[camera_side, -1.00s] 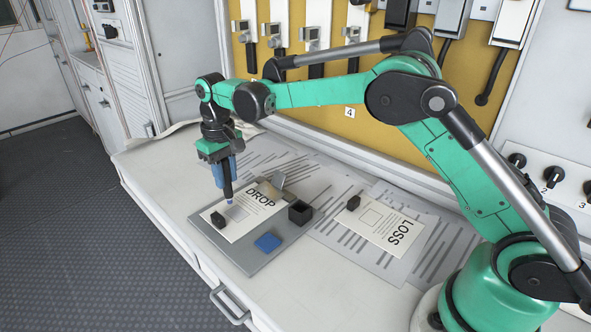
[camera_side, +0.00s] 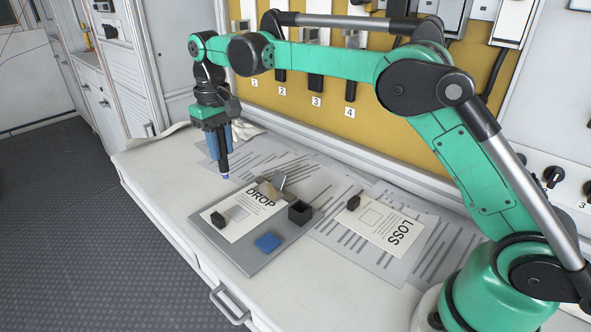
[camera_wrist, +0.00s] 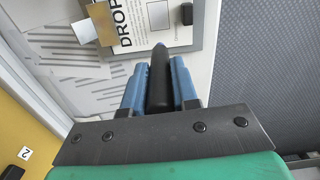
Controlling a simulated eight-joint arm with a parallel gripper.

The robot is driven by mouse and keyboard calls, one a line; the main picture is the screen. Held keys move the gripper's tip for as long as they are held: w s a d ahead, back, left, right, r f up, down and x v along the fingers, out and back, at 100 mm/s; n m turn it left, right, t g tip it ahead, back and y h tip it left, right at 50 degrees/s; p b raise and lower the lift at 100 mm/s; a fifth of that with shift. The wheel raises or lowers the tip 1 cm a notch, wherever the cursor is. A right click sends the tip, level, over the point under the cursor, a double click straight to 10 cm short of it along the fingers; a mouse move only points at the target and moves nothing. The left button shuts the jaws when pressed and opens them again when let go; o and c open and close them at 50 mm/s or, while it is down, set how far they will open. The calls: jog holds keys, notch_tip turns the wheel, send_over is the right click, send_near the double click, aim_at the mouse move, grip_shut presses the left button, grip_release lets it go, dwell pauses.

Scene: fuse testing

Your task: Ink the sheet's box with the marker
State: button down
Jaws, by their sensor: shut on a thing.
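My gripper (camera_side: 220,146) has blue fingers and is shut on the black marker (camera_side: 224,165), which points downward with its blue-violet tip. The marker also shows between the fingers in the wrist view (camera_wrist: 158,78). The DROP sheet (camera_side: 245,216) lies on a grey clipboard (camera_side: 252,264). Its box (camera_side: 237,213) looks filled with grey; the box also shows grey in the wrist view (camera_wrist: 158,14). The marker tip is above and behind the clipboard, apart from the sheet. A second sheet, LOSS (camera_side: 385,228), lies to the right, with a pale outlined box (camera_side: 371,217).
A black open holder (camera_side: 300,212) and a blue pad (camera_side: 268,242) sit on the clipboard. Small black blocks stand on the DROP sheet (camera_side: 218,219) and LOSS sheet (camera_side: 353,203). Printed papers cover the bench behind. The bench's front left (camera_side: 165,200) is clear.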

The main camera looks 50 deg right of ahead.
aim_at(226, 172)
jog(key=shift+f, duration=0.1)
dwell(0.6)
jog(key=shift+f, duration=3.05)
jog(key=shift+s+f, duration=0.15)
jog(key=shift+f, duration=0.75)
jog(key=shift+s, duration=1.55)
jog(key=shift+w, duration=1.65)
jog(key=shift+r, duration=4.05)
